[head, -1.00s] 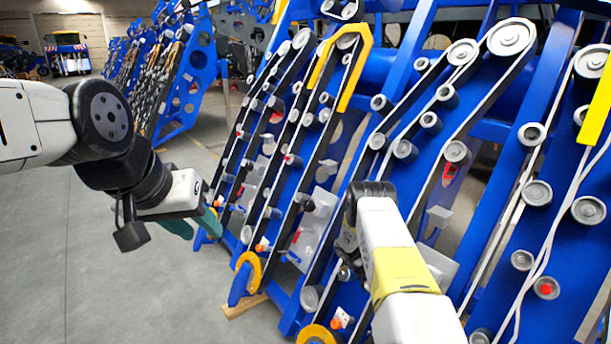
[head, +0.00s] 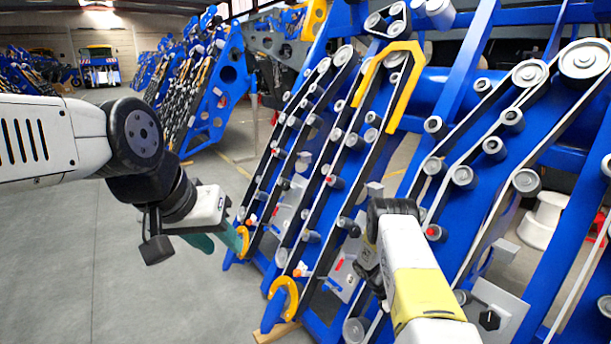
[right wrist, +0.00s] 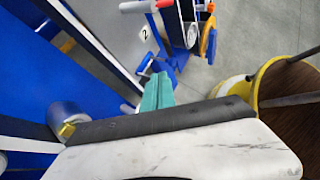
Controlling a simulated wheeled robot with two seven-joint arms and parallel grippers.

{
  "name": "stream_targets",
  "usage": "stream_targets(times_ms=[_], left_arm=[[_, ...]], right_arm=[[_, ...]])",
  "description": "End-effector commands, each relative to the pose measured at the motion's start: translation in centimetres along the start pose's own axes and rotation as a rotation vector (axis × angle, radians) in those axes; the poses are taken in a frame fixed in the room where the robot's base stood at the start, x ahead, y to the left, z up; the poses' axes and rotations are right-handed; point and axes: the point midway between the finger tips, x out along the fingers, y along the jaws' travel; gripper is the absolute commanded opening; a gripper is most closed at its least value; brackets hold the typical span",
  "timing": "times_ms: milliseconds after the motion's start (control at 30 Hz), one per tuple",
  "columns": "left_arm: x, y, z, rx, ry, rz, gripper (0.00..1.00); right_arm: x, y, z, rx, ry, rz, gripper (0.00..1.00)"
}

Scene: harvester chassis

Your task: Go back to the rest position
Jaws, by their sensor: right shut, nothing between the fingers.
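My left gripper (head: 222,246) hangs at the left of the head view, in front of the grey floor. Its two teal fingers look apart, with nothing visible between them. My right arm (head: 418,270), white with a yellow band, reaches up in front of a blue harvester chassis; its fingers are hidden in the head view. In the right wrist view the teal fingers of my right gripper (right wrist: 157,92) lie together, shut and empty. They are close to the chassis's blue and grey panels; whether they touch cannot be told.
The blue harvester chassis (head: 465,80), with grey rollers and belts, fills the right side. A yellow bracket (head: 404,50) sits near its top. More blue chassis frames (head: 215,95) stand farther back. The grey floor (head: 60,260) at left is open.

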Motion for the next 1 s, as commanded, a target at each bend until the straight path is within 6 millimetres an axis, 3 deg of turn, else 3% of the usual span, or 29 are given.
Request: stream_targets(times_ms=[333, 567, 767, 1000], left_arm=[[0.0, 0.0, 0.0, 0.001, 0.001, 0.0, 0.36], [0.0, 0.0, 0.0, 0.001, 0.001, 0.0, 0.36], [0.0, 0.0, 0.0, 0.001, 0.001, 0.0, 0.36], [0.0, 0.0, 0.0, 0.001, 0.001, 0.0, 0.36]], right_arm=[[-4.2, -0.3, 2.3, 0.098, 0.062, 0.021, 0.0], [-9.2, -1.2, 4.9, 0.212, 0.141, 0.047, 0.0], [-15.9, -3.5, 8.3, 0.366, 0.259, 0.079, 0.0], [-25.5, -9.9, 13.2, 0.608, 0.472, 0.114, 0.0]])
